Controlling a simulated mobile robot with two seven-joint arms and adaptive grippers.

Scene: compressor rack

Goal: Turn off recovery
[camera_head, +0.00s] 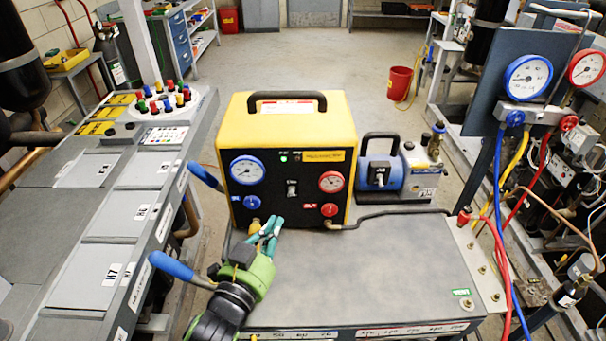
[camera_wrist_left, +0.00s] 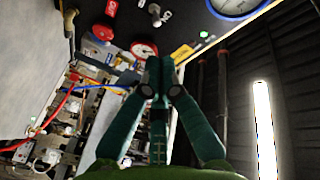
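The yellow and black recovery machine (camera_head: 288,155) stands on the grey cart top. Its black front panel carries a rocker switch (camera_head: 292,188) at the middle, a lit green lamp (camera_head: 284,158), a blue gauge (camera_head: 247,170) and a red gauge (camera_head: 331,182). My left gripper (camera_head: 271,226) is in front of the panel's lower left, below the switch. Its teal fingers look closed together with nothing between them. In the left wrist view the fingertips (camera_wrist_left: 158,76) point toward the panel, and the switch (camera_wrist_left: 159,14) and green lamp (camera_wrist_left: 203,34) show beyond them. My right gripper is out of view.
A blue pump (camera_head: 395,172) stands right of the machine. A black hose (camera_head: 390,213) lies along the cart top (camera_head: 390,265). Blue-gripped handles (camera_head: 170,265) are at the cart's left. A gauge manifold (camera_head: 530,115) with hoses stands at right. The cart top's front is clear.

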